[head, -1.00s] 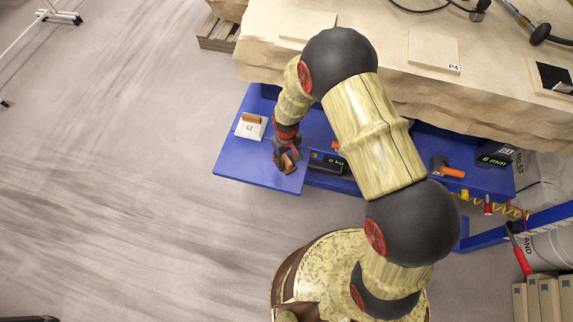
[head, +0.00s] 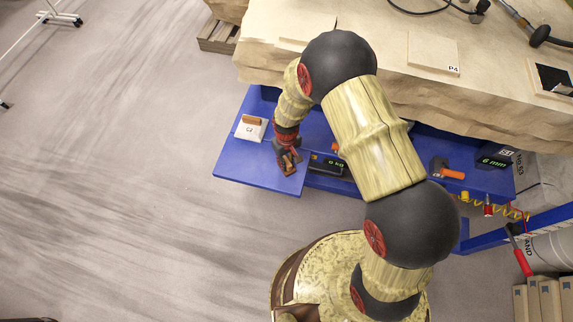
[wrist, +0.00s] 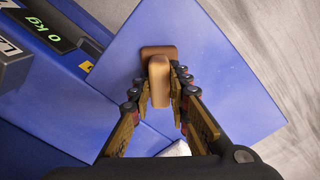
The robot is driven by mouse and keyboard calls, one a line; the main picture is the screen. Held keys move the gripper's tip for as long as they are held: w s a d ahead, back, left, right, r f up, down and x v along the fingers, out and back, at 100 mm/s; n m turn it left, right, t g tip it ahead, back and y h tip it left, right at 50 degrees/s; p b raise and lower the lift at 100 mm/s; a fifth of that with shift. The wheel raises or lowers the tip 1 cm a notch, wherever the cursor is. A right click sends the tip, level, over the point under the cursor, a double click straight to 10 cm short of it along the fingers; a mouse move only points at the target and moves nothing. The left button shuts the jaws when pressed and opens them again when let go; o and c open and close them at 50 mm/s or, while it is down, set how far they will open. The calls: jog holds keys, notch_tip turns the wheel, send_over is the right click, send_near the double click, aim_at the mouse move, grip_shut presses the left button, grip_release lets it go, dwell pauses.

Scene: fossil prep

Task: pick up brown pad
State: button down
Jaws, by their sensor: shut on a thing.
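The brown pad (wrist: 158,51) has a flat base with a rounded upright grip on top. In the wrist view it is over the blue shelf, with the grip between my fingertips. My gripper (wrist: 160,88) is shut on the grip from both sides. In the head view my gripper (head: 287,160) is low over the front part of the shelf's left end, with the pad (head: 290,170) partly hidden beneath the fingers. I cannot tell whether the pad's base touches the shelf.
A white block labelled C2 with a brown top (head: 250,128) stands left of my gripper on the blue shelf (head: 232,165). A black scale reading 0 kg (head: 328,165) is close on the right. The paper-covered table (head: 390,50) rises behind.

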aim_at(288, 161)
jog(key=shift+r, duration=0.15)
dwell(0.4)
jog(key=shift+r, duration=0.25)
jog(key=r, duration=0.1)
jog(key=r+p, duration=0.2)
jog(key=shift+s+d+r, duration=0.15)
jog(key=shift+d+r, duration=0.05)
jog(key=shift+d, duration=0.05)
jog(key=s+d+r+p, duration=0.4)
jog(key=s+d+r, duration=0.4)
jog(key=d, duration=0.2)
jog(key=shift+s+d+r, duration=0.25)
jog(key=shift+s+r, duration=0.05)
jog(key=shift+r, duration=0.1)
jog(key=c, duration=2.2)
grip_release()
grip_shut()
